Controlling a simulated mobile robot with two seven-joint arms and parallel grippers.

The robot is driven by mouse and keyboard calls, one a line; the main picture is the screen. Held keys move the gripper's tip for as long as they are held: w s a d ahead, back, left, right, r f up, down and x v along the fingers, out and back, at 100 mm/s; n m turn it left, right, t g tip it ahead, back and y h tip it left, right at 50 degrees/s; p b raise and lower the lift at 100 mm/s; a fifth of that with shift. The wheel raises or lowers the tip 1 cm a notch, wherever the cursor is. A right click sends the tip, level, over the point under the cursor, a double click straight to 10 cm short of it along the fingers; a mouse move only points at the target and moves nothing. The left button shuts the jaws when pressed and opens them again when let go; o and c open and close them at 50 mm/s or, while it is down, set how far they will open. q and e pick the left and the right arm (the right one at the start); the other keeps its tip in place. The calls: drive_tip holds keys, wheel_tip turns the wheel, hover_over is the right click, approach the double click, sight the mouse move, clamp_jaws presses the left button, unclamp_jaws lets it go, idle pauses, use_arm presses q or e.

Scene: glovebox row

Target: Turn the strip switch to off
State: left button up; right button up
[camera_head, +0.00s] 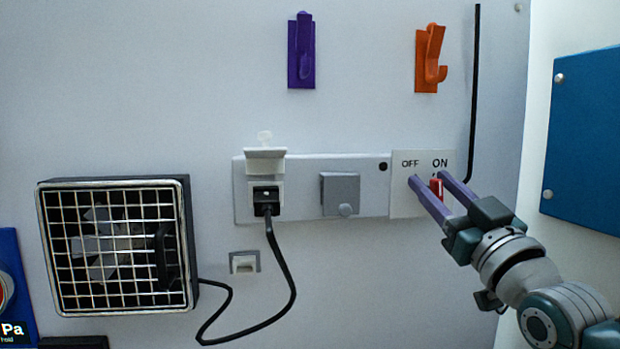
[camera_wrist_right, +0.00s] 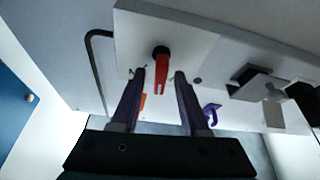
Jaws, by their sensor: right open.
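The strip switch is a red lever (camera_head: 436,187) on a white plate (camera_head: 400,206) at the right end of the outlet strip (camera_head: 300,165). The plate reads OFF at left and ON at right. In the head view the lever shows below ON, partly hidden by my gripper. In the right wrist view the red lever (camera_wrist_right: 165,75) hangs from a dark pivot, between and beyond the fingers. My right gripper (camera_head: 426,178) is open, its two purple fingers pointing at the plate on either side of the lever. Contact cannot be told. My left gripper is out of view.
A black plug (camera_head: 265,203) with a cable sits in the strip's left socket under a raised cover. A grey cover (camera_head: 340,190) is beside it. A caged fan (camera_head: 115,245) is at left. Purple (camera_head: 301,55) and orange (camera_head: 430,60) hooks are above. A blue panel (camera_head: 590,140) is at right.

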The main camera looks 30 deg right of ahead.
clamp_jaws()
idle(0.4)
